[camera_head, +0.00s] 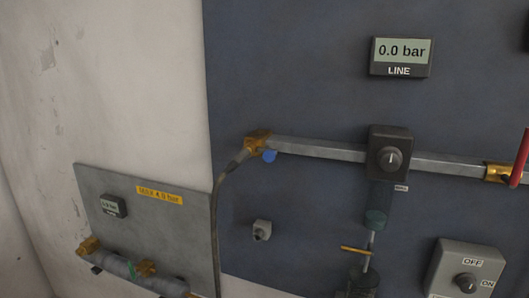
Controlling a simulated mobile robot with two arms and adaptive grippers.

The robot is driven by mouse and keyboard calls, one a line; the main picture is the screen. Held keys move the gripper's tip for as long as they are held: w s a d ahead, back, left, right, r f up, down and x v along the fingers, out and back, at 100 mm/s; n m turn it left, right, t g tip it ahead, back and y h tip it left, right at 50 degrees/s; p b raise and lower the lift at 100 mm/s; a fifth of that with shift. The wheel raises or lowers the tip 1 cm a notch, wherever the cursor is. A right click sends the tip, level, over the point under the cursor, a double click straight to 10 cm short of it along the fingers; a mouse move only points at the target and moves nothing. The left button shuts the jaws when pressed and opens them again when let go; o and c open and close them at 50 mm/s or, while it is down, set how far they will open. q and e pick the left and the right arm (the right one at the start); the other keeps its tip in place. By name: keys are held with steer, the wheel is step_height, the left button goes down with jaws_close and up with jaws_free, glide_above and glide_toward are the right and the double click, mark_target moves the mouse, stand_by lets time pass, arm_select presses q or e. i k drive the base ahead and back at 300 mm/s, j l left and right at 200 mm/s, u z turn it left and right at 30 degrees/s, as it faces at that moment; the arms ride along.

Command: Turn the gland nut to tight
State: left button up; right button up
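No part carries a readable gland nut label, so I cannot tell which one it is. Another brass fitting (498,171) is on the pipe at the right, beside a red lever (522,155). A dark box with a round knob (391,159) sits on the pipe. Below it are a teal cylinder (375,219), a thin rod with a brass crosspiece (356,250) and a dark cylinder (362,281) cut by the lower edge. Neither gripper is in view.
The LINE display (400,57) reads 0.0 bar. An OFF/ON switch box (466,270) is at lower right. A grey hose (217,210) hangs from the left fitting. A grey panel (165,225) at lower left carries a small gauge and piping. A small grey knob (262,230) is on the dark panel.

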mark_target(81, 251)
steer(key=u, duration=1.4)
steer(key=i, duration=0.1)
steer(key=j, duration=0.05)
